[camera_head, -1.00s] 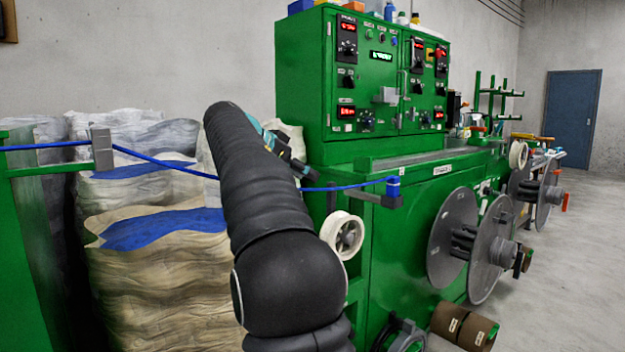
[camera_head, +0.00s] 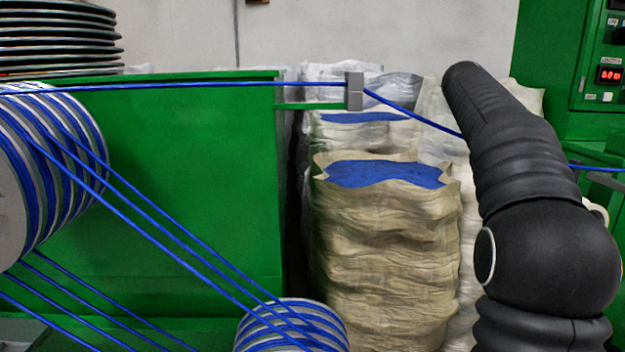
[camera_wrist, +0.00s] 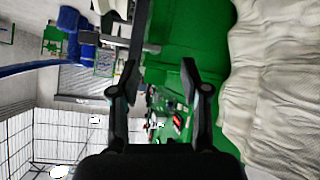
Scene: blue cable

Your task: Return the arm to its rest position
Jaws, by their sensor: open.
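My black arm rises at the right of the head view, bent at a round joint, its upper end leaning left in front of the sacks. My gripper is hidden behind the arm in that view. In the wrist view my gripper (camera_wrist: 159,78) is open, with its two dark fingers apart and nothing between them. The blue cable (camera_head: 210,85) runs from the left through a grey guide block (camera_head: 354,91), then slopes down behind my arm. A blue cable (camera_wrist: 35,67) and a blue block (camera_wrist: 88,42) show left of the fingers in the wrist view, apart from them.
A large drum wound with blue cable (camera_head: 55,165) stands at the left, with a smaller drum (camera_head: 292,328) below. Cable strands slant between them. Tall sacks (camera_head: 385,240) stand between a green cabinet (camera_head: 190,190) and my arm. A green control machine (camera_head: 560,70) is at the right edge.

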